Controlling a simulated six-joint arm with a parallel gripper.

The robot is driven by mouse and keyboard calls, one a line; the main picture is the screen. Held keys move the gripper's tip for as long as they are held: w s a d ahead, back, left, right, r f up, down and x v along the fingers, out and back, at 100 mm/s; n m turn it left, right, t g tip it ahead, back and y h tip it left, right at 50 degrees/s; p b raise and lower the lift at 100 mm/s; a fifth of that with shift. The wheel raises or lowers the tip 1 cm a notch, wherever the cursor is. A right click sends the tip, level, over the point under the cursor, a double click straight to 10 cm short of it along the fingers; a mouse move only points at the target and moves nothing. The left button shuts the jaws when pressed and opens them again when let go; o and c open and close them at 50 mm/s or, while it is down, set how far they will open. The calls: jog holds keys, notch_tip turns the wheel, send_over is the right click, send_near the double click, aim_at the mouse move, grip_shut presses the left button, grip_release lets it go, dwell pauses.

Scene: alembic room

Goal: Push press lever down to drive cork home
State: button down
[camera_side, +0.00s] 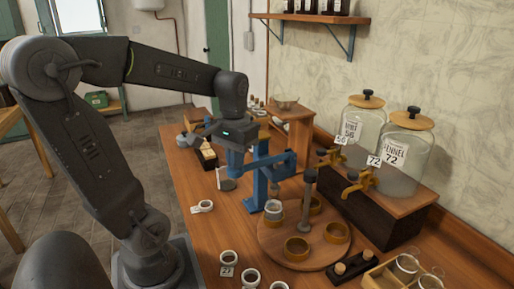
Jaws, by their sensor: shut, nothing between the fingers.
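The blue press (258,178) stands on the wooden bench near the middle of the side view. It has an upright column and a blue arm reaching right. Its lever cannot be told apart clearly from the frame. My gripper (234,143) is shut and empty, pointing down at the upper left of the press, and hides part of it. Whether it touches the press is unclear. A small glass vessel (273,210) with a bluish top stands on the round wooden turntable (267,239), just right of the press base. No cork can be made out in it.
The turntable carries a grey post (308,190) and several brass-coloured rings. Two large lidded jars (408,152) with taps stand on a raised shelf at right. A wooden box (402,272) with glasses sits at lower right.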

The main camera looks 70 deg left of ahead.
notch_tip(320, 180, up, 10)
dwell(0.7)
jog(key=s+d+f+m+t, duration=0.1)
jog(key=d+f+m+t, duration=0.1)
jog(key=d, duration=0.4)
jog(key=s+d+f+m+t, duration=0.1)
jog(key=d+f+m+t, duration=0.2)
jog(key=d+f, duration=0.3)
jog(key=shift+s+d+m+t, duration=0.3)
jog(key=shift+d+m, duration=0.2)
jog(key=shift+d, duration=0.15)
dwell(0.6)
